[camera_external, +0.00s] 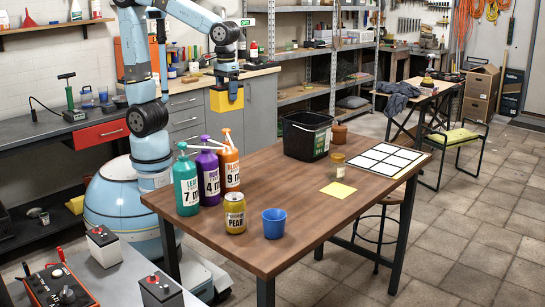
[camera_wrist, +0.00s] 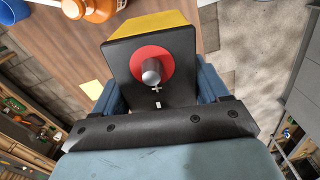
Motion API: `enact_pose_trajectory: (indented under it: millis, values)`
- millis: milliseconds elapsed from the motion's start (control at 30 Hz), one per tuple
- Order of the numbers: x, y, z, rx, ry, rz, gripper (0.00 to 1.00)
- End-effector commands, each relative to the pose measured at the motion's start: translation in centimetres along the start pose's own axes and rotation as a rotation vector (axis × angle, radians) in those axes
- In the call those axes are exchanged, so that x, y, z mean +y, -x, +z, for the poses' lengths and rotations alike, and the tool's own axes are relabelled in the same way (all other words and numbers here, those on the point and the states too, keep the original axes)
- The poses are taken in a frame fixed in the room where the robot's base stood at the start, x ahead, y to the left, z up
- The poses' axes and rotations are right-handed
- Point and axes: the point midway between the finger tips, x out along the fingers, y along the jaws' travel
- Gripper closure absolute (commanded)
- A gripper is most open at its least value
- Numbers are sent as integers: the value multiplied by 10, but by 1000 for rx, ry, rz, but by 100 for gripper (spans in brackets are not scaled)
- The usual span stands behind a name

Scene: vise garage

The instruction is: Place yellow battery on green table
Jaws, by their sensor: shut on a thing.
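The yellow battery (camera_external: 226,99) hangs upright from my gripper (camera_external: 228,82) above the far left side of the wooden table. In the wrist view the battery (camera_wrist: 152,62) shows its black top, a red ring around a metal post and a plus mark. The blue fingers of my gripper (camera_wrist: 160,88) are shut on its two sides.
The wooden table (camera_external: 300,215) carries several bottles (camera_external: 208,178), a yellow can (camera_external: 235,212), a blue cup (camera_external: 274,223), a black bin (camera_external: 307,136) and a white grid board (camera_external: 388,160). A stool (camera_external: 372,212) is beside it. Tiled floor (camera_external: 460,240) is open at the right.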

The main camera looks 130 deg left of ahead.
Motion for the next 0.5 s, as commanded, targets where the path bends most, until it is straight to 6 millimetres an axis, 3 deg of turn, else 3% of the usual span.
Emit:
enact_pose_trajectory:
  millis: [100, 267, 500]
  values:
    - [1, 24, 0, 2, 0, 4, 100]
    - [0, 48, 0, 2, 0, 4, 100]
    - [19, 47, 15, -1, -76, 1, 100]
